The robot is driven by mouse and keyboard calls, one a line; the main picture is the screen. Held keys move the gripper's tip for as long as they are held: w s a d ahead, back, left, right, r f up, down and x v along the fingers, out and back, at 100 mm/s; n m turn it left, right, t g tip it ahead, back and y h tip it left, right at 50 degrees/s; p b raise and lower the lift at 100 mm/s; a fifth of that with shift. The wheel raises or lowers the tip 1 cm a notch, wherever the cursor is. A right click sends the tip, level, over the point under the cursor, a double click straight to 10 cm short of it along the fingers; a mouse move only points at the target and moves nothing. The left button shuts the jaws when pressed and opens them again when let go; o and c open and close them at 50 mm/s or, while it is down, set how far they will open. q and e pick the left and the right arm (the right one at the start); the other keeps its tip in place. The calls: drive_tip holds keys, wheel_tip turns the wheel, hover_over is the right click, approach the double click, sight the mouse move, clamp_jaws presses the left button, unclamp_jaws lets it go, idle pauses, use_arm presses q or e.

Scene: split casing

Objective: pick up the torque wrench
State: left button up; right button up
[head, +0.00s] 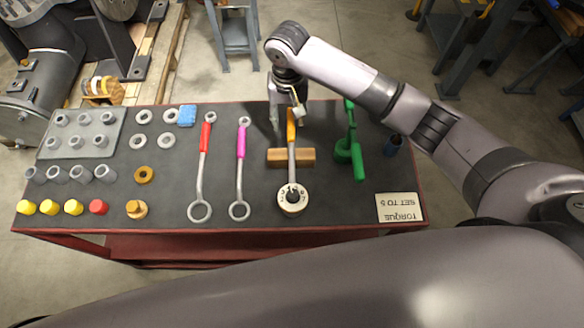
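The torque wrench has an orange handle (291,127), a grey shaft and a round white dial head (291,199). It lies on the bench with its shaft across a wooden block (303,157); its head points toward me. My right gripper (288,116) is over the far end of the orange handle, with its fingers apart around or just above it. I cannot tell whether it touches the handle. The gripper partly hides the handle's far end. My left gripper is out of view.
Left of the torque wrench lie a pink-handled wrench (241,150) and a red-handled wrench (202,165). A "TORQUE SET TO 5" card (399,208) lies at the near right corner. Nuts, rings and caps fill the bench's left side.

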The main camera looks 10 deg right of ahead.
sight(291, 125)
drive_tip(key=f, duration=0.3)
drive_tip(key=f+p, duration=0.1)
drive_tip(key=shift+d+f, duration=0.25)
drive_tip(key=shift+d, duration=0.1)
drive_tip(key=shift+f, duration=0.3)
clamp_jaws()
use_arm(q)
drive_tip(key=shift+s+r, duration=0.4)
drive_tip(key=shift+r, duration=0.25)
use_arm(e)
drive_tip(key=shift+r, duration=0.1)
